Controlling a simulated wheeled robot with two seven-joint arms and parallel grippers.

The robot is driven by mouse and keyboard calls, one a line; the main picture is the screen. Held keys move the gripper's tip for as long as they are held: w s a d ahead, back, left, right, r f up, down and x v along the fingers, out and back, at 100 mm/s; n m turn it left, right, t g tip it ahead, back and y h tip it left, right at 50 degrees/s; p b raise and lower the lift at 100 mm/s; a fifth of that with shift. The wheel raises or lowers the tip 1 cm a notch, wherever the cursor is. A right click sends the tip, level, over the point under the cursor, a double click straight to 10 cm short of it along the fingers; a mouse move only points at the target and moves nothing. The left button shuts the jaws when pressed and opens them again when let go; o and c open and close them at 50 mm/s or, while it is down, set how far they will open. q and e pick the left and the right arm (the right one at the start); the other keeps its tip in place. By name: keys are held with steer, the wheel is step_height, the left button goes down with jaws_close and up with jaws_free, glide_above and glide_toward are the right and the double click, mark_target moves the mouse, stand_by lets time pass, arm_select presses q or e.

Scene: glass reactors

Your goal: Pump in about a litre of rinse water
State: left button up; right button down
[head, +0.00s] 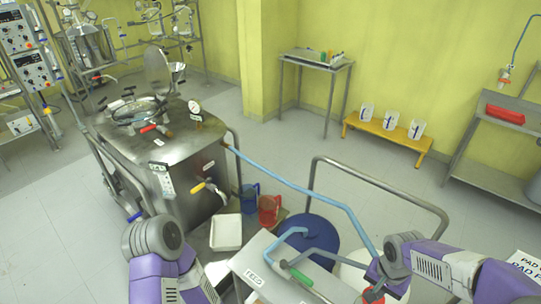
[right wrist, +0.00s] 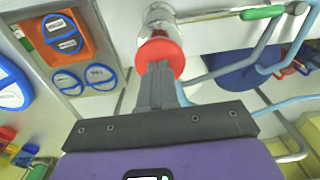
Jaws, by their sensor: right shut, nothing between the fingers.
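My right gripper (right wrist: 160,72) is shut and empty. In the right wrist view its fingertips overlap a red collar (right wrist: 163,48) on a clear cylinder (right wrist: 158,18); I cannot tell whether they touch it. In the head view a green-handled lever (head: 301,277) lies over the pale cart top (head: 262,262). The green handle also shows in the right wrist view (right wrist: 262,13). A light blue hose (head: 290,184) runs from the steel reactor (head: 188,158) toward the cart. A blue drum (head: 318,236) stands beside the cart. My left arm shows at lower left, but its gripper is out of view.
A blue jug (head: 249,197), a red jug (head: 268,209) and a white tray (head: 226,232) sit by the reactor. A metal rail (head: 385,185) curves behind the drum. A yellow bench (head: 388,138) with white containers stands by the wall.

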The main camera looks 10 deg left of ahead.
step_height(320, 180, down, 2)
steer(key=shift+f+b, duration=0.1)
steer(key=shift+b, duration=0.5)
step_height(320, 180, up, 9)
steer(key=p, duration=0.7)
step_height(320, 180, down, 9)
steer(key=b, duration=0.7)
step_height(320, 180, up, 9)
steer(key=p, duration=0.7)
steer(key=shift+r, duration=0.2)
steer(key=shift+f, duration=0.15)
